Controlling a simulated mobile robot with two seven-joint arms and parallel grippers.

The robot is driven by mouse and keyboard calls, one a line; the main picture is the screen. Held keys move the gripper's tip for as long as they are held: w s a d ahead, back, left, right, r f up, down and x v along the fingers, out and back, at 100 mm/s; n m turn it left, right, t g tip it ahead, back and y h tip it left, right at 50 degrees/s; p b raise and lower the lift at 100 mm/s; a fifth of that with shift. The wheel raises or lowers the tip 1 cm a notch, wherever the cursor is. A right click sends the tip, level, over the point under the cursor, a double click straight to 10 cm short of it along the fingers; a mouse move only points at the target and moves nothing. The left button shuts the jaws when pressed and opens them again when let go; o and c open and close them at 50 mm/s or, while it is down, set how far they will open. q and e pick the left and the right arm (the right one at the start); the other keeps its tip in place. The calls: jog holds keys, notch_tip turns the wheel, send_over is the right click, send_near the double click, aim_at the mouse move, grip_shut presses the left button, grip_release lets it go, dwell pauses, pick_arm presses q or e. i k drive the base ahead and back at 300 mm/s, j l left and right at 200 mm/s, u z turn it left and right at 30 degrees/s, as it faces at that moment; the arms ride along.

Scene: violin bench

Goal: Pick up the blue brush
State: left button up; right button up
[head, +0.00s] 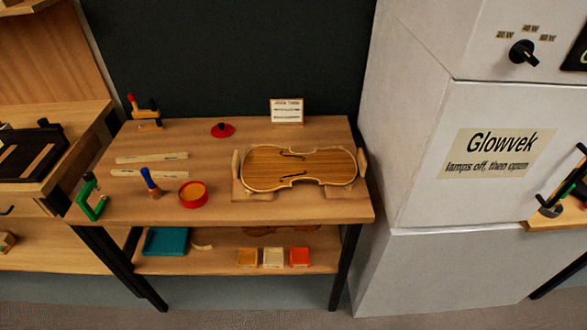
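The blue brush (149,180) stands on the wooden bench top (215,215), toward the left front. Its upper part is blue and its lower end is brownish. It leans slightly, with its top to the left. I cannot tell what holds it up. A red round pot (193,200) with orange contents and a raised rim sits just to its right. Neither of my grippers is in view.
A violin body (300,168) lies in a wooden cradle at right. Two pale strips (151,158) lie behind the brush. A green clamp (90,198) is at the left edge. A red lid (222,130) and card (286,111) are behind. A white cabinet (420,190) stands right.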

aim_at(153, 190)
jog(key=j+z, duration=0.4)
jog(key=j, duration=0.7)
jog(key=k+j+z, duration=0.1)
jog(key=j+z, duration=0.3)
jog(key=j, duration=0.7)
